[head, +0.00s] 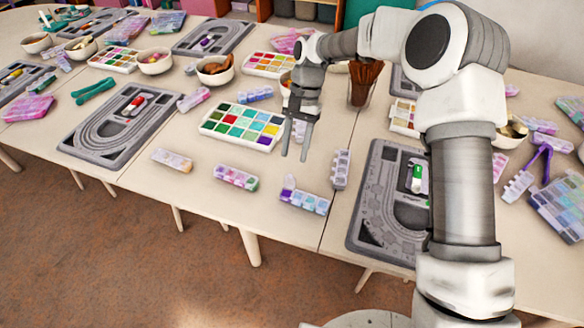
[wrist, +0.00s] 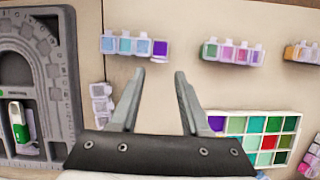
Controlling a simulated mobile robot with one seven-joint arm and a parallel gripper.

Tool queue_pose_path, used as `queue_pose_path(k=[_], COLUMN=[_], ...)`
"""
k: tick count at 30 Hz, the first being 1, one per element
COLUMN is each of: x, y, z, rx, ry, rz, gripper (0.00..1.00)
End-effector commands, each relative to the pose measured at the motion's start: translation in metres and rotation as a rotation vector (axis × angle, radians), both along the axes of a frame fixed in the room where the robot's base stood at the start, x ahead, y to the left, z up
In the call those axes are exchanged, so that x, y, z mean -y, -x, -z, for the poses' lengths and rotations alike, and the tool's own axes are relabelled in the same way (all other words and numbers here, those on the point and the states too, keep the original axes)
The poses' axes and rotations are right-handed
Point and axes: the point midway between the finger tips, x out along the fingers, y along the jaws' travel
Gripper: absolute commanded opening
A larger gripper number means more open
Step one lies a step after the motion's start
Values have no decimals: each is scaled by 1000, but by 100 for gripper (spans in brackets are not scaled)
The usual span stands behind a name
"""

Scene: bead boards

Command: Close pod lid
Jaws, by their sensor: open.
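A pod strip (head: 310,203) with blue and purple contents lies near the table's front edge in the head view. The lid (head: 289,182) at its left end stands up, open, over the purple compartment. The wrist view shows the same strip (wrist: 132,46) at the top, with the purple compartment (wrist: 160,49) at its right end. My gripper (head: 294,156) is open and empty, above the table and behind the strip in the head view. In the wrist view its fingers (wrist: 159,88) point toward the purple end, apart from it.
A palette of colored beads (head: 243,126) lies left of my gripper. Other pod strips (head: 236,178) (head: 340,169) lie either side of the open one. A grey bead board (head: 378,232) is to the right. Bare table lies between the strip and the palette.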

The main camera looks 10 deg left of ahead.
Motion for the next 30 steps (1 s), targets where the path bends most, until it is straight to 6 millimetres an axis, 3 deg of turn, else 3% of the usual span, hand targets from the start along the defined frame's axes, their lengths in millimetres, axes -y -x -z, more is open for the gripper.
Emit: queue_pose_path(k=[3,9,20,28,30], x=[-1,-3,-3,-3,-3], y=[9,17,19,19,19], z=[22,41,46,46,45], rx=[-3,0,0,0,0], ry=[0,0,0,-1,-1], rz=[-1,0,-1,-1,-1], gripper=[46,46,46,1,0])
